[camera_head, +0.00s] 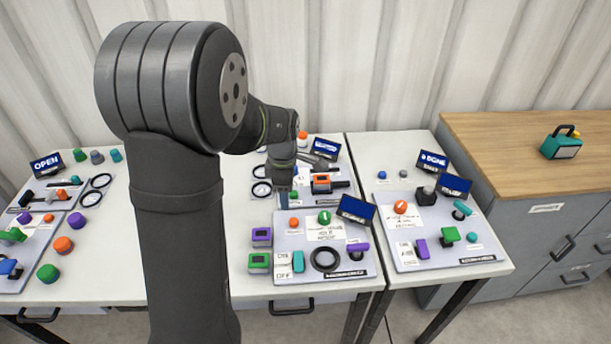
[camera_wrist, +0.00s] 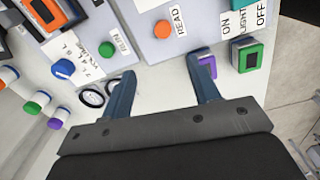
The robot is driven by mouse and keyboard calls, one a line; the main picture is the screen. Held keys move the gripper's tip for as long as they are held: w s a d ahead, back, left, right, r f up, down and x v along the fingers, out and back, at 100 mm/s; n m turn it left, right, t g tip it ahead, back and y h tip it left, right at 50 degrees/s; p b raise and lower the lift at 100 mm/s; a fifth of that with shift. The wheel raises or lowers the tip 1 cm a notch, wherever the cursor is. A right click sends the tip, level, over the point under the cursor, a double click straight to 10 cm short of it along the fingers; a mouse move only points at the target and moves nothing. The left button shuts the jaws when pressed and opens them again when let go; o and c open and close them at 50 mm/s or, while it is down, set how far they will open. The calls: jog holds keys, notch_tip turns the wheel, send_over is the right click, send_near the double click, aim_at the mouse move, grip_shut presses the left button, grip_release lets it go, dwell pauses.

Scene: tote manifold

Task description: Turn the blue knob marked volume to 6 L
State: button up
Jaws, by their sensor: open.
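In the wrist view the blue knob (camera_wrist: 63,68) sits on a grey panel, beside a white label (camera_wrist: 88,66) with partly legible lettering and an "L". The value the knob points to is too small to read. My gripper (camera_wrist: 168,64) is open, with nothing between its fingers. The knob lies left of and beyond the left finger, apart from it. In the head view my gripper (camera_head: 283,183) is over the middle table near the panels, and I cannot make out the blue knob there; my arm covers part of that area.
A green button (camera_wrist: 107,49) and an orange knob (camera_wrist: 162,29) are near the blue knob. A purple switch (camera_wrist: 207,66) is close to the right finger, and a green switch (camera_wrist: 246,56) is further right. Round gauges (camera_wrist: 90,97) lie by the left finger. Display screens (camera_head: 357,210) stand on the panels.

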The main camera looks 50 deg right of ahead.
jog(key=w+d+r+m+h, duration=0.2)
jog(key=w+d+r+m, duration=0.3)
jog(key=m, duration=0.8)
jog(key=w+d+r+m+h, duration=0.2)
jog(key=w+d+m, duration=0.2)
jog(key=w+m, duration=0.6)
jog(key=d+f+m, duration=0.1)
jog(key=d+f, duration=0.1)
jog(key=f, duration=0.3)
jog(key=s+d+f, duration=0.1)
jog(key=d+f, duration=0.1)
jog(key=f, duration=0.3)
jog(key=s+d+f+m, duration=0.1)
jog(key=d+f, duration=0.1)
jog(key=f, duration=0.4)
jog(key=shift+s+d+f+m, duration=0.1)
jog(key=shift+s+d+m, duration=0.05)
jog(key=shift+d+m, duration=0.15)
jog(key=c, duration=1)
